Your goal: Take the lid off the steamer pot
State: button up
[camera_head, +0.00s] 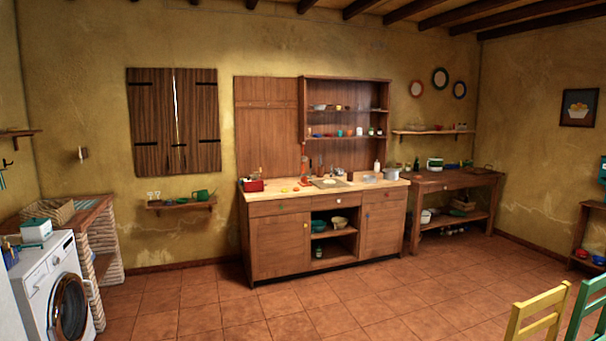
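I cannot tell for certain which vessel is the steamer pot. A small silver-grey pot (391,173) stands at the right end of the wooden counter; it is too small to tell whether a lid is on it. A white and green vessel (435,164) stands on the wooden side table to the right of the counter. A white container with a teal top (36,230) stands on the washing machine at the far left. My gripper is not in view.
The wooden counter (278,234) stands against the back wall, with the side table (455,180) to its right. The washing machine (62,290) is at the left. Yellow (538,318) and green chairs (588,310) are at the lower right. The tiled floor (300,305) before the counter is clear.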

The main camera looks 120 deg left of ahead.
aim_at(386, 175)
jog(key=u, duration=3.3)
jog(key=i+z, duration=0.2)
jog(key=i, duration=5)
jog(key=i+u, duration=0.15)
jog(key=i, duration=0.6)
jog(key=i+l+u, duration=0.1)
jog(key=i, duration=0.65)
jog(key=i+l+u, duration=0.15)
jog(key=i+u, duration=0.25)
jog(key=i+l+u, duration=0.25)
jog(key=u, duration=0.15)
jog(key=i+l+u, duration=0.55)
jog(key=l+u, duration=0.3)
jog(key=i+l+u, duration=0.35)
jog(key=l, duration=0.3)
jog(key=l+u, duration=0.4)
jog(key=l, duration=0.3)
jog(key=l+u, duration=0.35)
jog(key=l, duration=0.4)
jog(key=i, duration=0.05)
